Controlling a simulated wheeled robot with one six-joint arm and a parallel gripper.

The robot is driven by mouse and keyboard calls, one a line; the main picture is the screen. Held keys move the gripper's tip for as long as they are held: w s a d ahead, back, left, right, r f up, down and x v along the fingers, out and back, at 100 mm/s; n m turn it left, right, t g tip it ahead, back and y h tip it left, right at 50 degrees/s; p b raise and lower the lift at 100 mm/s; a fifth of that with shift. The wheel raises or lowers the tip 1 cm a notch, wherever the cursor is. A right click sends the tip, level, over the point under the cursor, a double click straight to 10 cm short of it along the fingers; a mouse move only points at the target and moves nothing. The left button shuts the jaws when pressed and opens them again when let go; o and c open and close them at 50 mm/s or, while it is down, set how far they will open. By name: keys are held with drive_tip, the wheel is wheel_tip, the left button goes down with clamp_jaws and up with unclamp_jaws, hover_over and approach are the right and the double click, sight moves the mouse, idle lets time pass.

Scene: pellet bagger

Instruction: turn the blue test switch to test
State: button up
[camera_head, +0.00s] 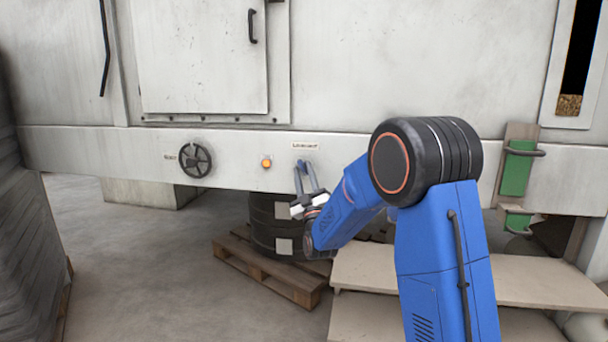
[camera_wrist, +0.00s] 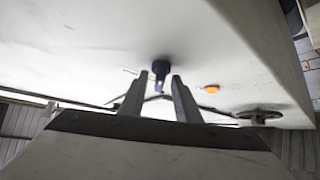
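The blue test switch (camera_head: 302,164) sits on the white lower panel under a small label, to the right of an orange button. In the wrist view the dark blue switch knob (camera_wrist: 161,69) shows just beyond the fingertips, roughly in line with the gap between them. My gripper (camera_head: 306,178) reaches up to the switch from below right. Its two fingers also show in the wrist view (camera_wrist: 160,82), apart with nothing between them. Whether a fingertip touches the knob I cannot tell. The switch's label is too small to read.
An orange button (camera_head: 266,162) and a black handwheel (camera_head: 195,160) are on the same panel to the left. Below stand a black drum (camera_head: 268,225) on a wooden pallet (camera_head: 262,268) and a pale step (camera_head: 520,280). Green clamps (camera_head: 517,170) are at right.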

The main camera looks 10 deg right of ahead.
drive_tip(key=v, duration=1.7)
drive_tip(key=shift+s+f, duration=0.15)
drive_tip(key=s+d+f+m+g, duration=0.2)
drive_tip(key=s+g, duration=0.5)
drive_tip(key=s, duration=0.6)
drive_tip(key=s+d+f+m+g, duration=0.2)
drive_tip(key=s+g, duration=0.5)
drive_tip(key=s, duration=0.7)
drive_tip(key=s+d+f+m+g, duration=0.2)
drive_tip(key=s+g, duration=0.4)
drive_tip(key=s, duration=0.8)
drive_tip(key=shift+s+d+f+m+g, duration=0.2)
drive_tip(key=shift+d+f+m+g, duration=0.15)
drive_tip(key=shift+f+m, duration=0.4)
